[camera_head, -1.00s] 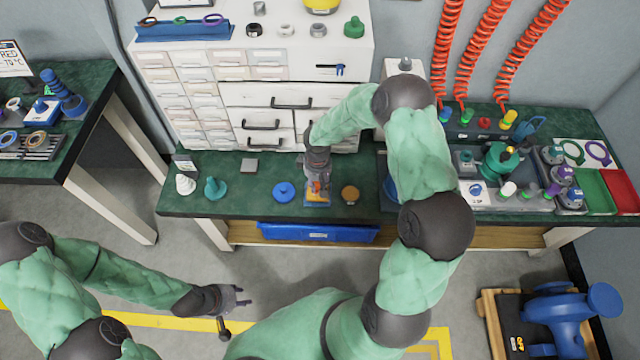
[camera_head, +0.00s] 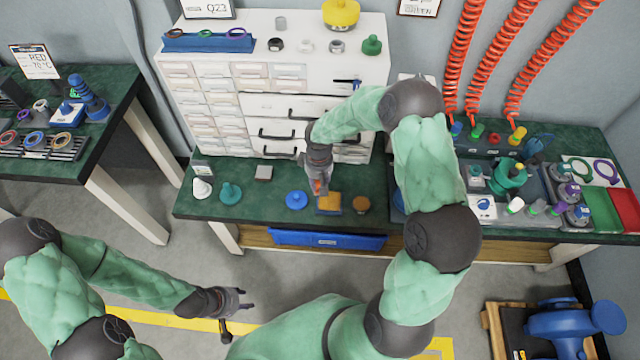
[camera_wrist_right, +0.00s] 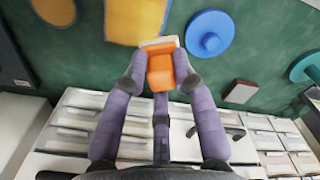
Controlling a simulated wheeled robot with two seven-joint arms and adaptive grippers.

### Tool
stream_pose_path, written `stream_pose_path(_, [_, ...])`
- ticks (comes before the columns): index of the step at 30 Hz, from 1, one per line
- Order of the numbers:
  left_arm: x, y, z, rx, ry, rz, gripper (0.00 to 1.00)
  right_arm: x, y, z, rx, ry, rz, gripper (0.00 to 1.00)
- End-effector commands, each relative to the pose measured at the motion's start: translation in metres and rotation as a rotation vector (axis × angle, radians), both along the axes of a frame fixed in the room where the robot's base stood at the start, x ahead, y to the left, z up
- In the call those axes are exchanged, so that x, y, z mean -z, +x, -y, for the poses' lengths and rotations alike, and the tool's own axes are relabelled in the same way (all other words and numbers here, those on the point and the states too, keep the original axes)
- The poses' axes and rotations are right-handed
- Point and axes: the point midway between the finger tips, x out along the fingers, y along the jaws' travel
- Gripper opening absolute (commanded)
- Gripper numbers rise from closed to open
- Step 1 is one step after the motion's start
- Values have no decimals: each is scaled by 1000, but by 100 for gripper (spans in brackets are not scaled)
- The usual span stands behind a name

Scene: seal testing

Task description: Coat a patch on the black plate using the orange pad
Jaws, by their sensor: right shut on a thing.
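My right gripper (camera_head: 319,190) is shut on a small orange pad (camera_wrist_right: 160,72), which has a pale strip along its far edge in the wrist view. It is close to a flat yellow-orange square (camera_head: 329,204) on the green bench; the wrist view cannot settle the height between them. A small square plate (camera_head: 263,173) lies further left on the bench, greyish in the head view.
A blue disc with a knob (camera_head: 296,200) stands left of the yellow-orange square, and a brown disc (camera_head: 361,204) lies right of it. A teal knobbed piece (camera_head: 230,193) and a white cone (camera_head: 202,188) stand further left. White drawers (camera_head: 275,100) rise behind.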

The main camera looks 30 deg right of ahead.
Motion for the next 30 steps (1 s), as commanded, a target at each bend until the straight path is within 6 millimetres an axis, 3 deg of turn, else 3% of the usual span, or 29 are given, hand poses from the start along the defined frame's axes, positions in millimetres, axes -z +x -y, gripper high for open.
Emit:
stream_pose_path(7, [-14, 0, 0, 0, 0, 0, 40, -20, 3, -1, 1, 0, 0, 0])
stream_pose_path(24, [-13, 0, 0, 0, 0, 0, 40, -21, 3, -2, 2, 0, 0, 0])
stream_pose_path(26, [-13, 0, 0, 0, 0, 0, 40, -26, 2, -8, 11, 0, 2, 0])
stream_pose_path(30, [-13, 0, 0, 0, 0, 0, 40, -53, -7, -36, 82, 1, 5, 0])
